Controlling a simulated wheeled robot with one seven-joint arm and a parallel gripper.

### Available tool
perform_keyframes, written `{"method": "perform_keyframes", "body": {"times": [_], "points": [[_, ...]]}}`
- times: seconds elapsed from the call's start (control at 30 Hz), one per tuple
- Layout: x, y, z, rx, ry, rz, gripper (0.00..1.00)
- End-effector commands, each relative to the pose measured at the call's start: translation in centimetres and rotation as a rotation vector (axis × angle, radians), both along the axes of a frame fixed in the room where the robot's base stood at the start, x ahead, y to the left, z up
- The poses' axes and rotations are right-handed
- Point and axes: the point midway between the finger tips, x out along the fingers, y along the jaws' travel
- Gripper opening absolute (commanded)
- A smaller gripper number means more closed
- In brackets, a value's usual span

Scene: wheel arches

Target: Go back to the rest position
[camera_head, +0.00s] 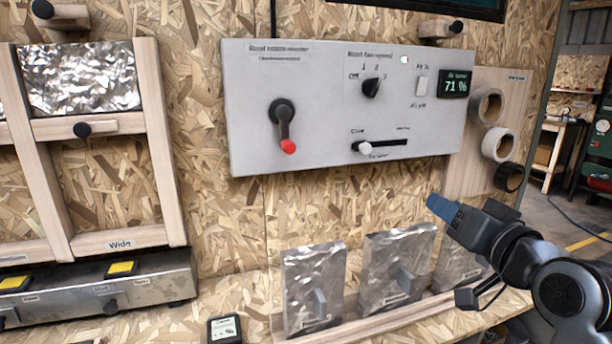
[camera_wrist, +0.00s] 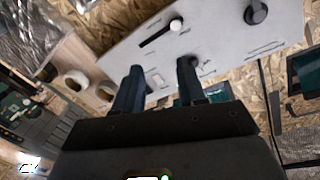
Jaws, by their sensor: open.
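My gripper (camera_head: 438,207) is at the right in the head view, below the right part of the grey control panel (camera_head: 320,100) and above the shelf of foil-faced blocks. My dark arm reaches in from the lower right. In the wrist view the two dark fingers of my gripper (camera_wrist: 158,70) stand apart with nothing between them, and the panel (camera_wrist: 215,35) lies beyond them.
The panel carries a red-tipped lever (camera_head: 287,146), a black knob (camera_head: 371,87), a slider knob (camera_head: 364,148) and a display reading 71 % (camera_head: 456,84). Tape rolls (camera_head: 499,145) hang to its right. Foil-faced blocks (camera_head: 314,285) stand below, near my arm.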

Motion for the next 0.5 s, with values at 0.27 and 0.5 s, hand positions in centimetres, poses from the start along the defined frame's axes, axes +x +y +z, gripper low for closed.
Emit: {"method": "perform_keyframes", "body": {"times": [0.27,0.5], "points": [[-7.5,0.7,-10.3,-0.014,0.053,-0.081,0.4],[-15.5,1.1,-16.4,-0.063,0.093,-0.139,0.4]]}}
